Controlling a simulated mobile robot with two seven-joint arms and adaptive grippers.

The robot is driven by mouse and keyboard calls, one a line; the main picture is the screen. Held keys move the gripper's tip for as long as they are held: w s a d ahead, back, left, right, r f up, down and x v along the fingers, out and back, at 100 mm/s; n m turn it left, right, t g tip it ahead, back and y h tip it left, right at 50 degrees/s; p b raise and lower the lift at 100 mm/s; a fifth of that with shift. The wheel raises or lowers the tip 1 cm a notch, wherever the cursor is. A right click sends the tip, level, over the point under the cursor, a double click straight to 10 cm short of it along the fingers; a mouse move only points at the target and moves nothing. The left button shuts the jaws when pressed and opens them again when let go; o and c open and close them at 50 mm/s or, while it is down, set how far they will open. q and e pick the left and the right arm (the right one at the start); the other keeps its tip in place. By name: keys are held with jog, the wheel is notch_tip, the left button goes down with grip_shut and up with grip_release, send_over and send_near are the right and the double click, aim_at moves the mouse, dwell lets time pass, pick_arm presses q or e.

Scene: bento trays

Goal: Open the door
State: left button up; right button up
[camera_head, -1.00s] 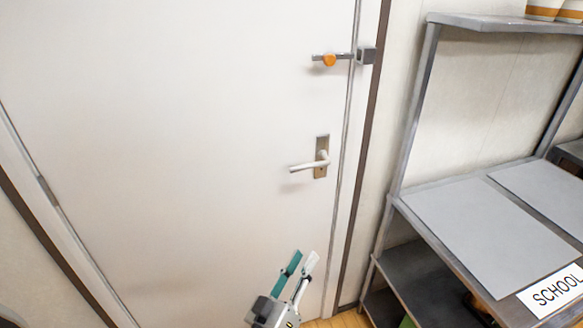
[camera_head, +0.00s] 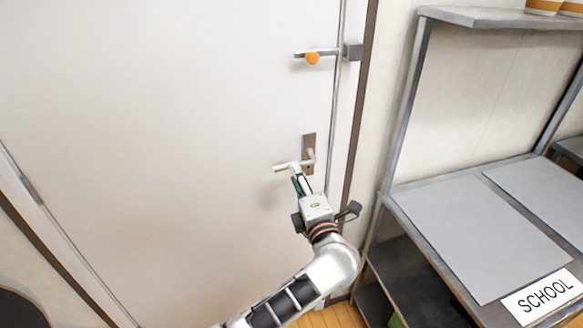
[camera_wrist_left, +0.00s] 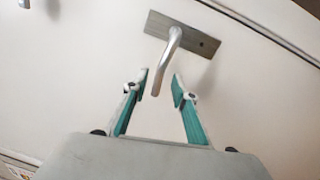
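A white door (camera_head: 150,130) fills the left and middle of the head view and looks closed. Its lever handle (camera_head: 289,165) sits on a metal plate near the right edge; the lever also shows in the left wrist view (camera_wrist_left: 166,65). A latch with an orange knob (camera_head: 312,58) is above the handle. My left gripper (camera_head: 298,180) is at the lever from below, its fingertips partly hidden by its own wrist. In the left wrist view the teal fingers (camera_wrist_left: 161,85) are apart, with the lever's end between them, not visibly gripped. My right gripper is not in view.
A metal shelf rack (camera_head: 400,120) stands right of the door, with grey sheets (camera_head: 480,235) and a SCHOOL sign (camera_head: 545,296) on it. The door's face left of the handle is clear.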

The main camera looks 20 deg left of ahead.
pick_arm(q)
jog(key=b+x, duration=0.1)
jog(key=x, duration=0.3)
jog(key=shift+w+a, duration=0.25)
jog(key=shift+w, duration=0.05)
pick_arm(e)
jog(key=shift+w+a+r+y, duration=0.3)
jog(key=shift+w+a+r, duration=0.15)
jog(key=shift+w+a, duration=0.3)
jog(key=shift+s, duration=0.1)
